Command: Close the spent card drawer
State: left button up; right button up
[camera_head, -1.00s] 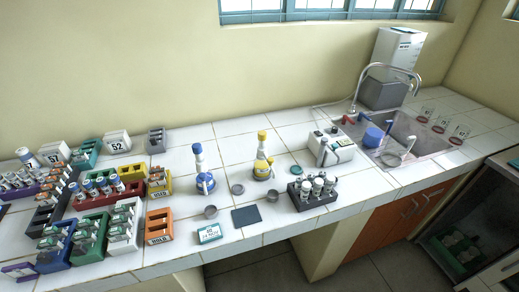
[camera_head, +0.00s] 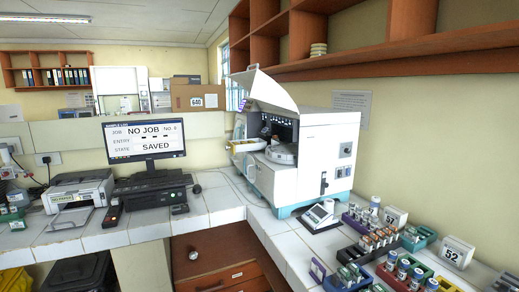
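A white and teal analyser (camera_head: 318,165) stands on the counter corner with its grey lid (camera_head: 262,90) raised. A pale tray with a yellow edge (camera_head: 246,145) juts out from its left side at the open bay; I cannot read a label on it, so I cannot tell whether it is the spent card drawer. Inside the bay are dark parts and a light round part (camera_head: 282,153). Wooden drawers (camera_head: 222,275) sit below the counter, and one looks slightly pulled out. Neither of my grippers is in view.
A monitor (camera_head: 145,139) reads "NO JOB" and "SAVED". A printer (camera_head: 77,190) stands left of it. A small device (camera_head: 320,215) and several racks of vials (camera_head: 372,240) stand in front of the analyser. Shelves hang above. The counter corner left of the analyser is fairly clear.

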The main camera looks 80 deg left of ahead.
aim_at(245, 146)
jog(key=u, duration=2.9)
